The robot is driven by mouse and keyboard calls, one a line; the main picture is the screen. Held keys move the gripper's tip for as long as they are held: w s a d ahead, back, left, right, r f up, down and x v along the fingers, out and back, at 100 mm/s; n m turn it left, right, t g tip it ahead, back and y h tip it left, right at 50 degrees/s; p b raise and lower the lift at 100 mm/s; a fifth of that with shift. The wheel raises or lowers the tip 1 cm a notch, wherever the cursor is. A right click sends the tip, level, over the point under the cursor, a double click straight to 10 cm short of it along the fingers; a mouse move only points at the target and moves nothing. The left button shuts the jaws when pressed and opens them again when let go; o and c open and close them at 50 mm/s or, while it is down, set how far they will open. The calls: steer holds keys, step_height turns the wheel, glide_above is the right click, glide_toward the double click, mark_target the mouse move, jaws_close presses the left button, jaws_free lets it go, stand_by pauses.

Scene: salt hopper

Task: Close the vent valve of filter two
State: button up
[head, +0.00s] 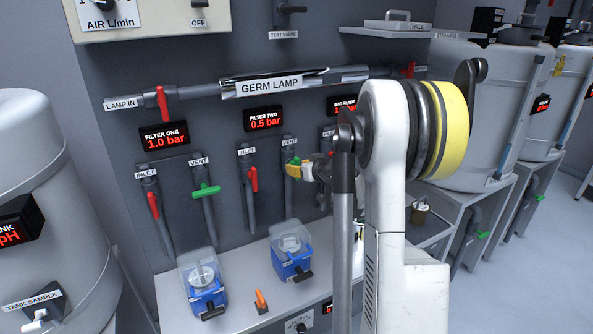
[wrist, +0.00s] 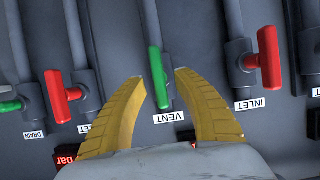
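The green vent handle of filter two (wrist: 157,78) stands in the middle of the wrist view, which is upside down, above its VENT label (wrist: 169,117). The handle lies roughly in line with its pipe. My gripper (wrist: 161,77) is open, with one yellow finger on each side of the handle and a gap on both sides. In the head view my gripper (head: 303,170) is at the vent pipe of filter two (head: 291,200) and hides most of the handle. The filter two display (head: 264,119) reads 0.5 bar.
The red inlet handle of filter two (head: 253,179) is beside the vent; it also shows in the wrist view (wrist: 268,59). Another red handle (wrist: 57,97) is on the other side. Filter one's green vent handle (head: 206,191) lies crosswise. Blue-based filter housings (head: 291,262) stand below.

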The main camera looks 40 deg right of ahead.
steer(key=shift+w+f, duration=0.15)
steer(key=shift+w, duration=0.3)
jaws_close()
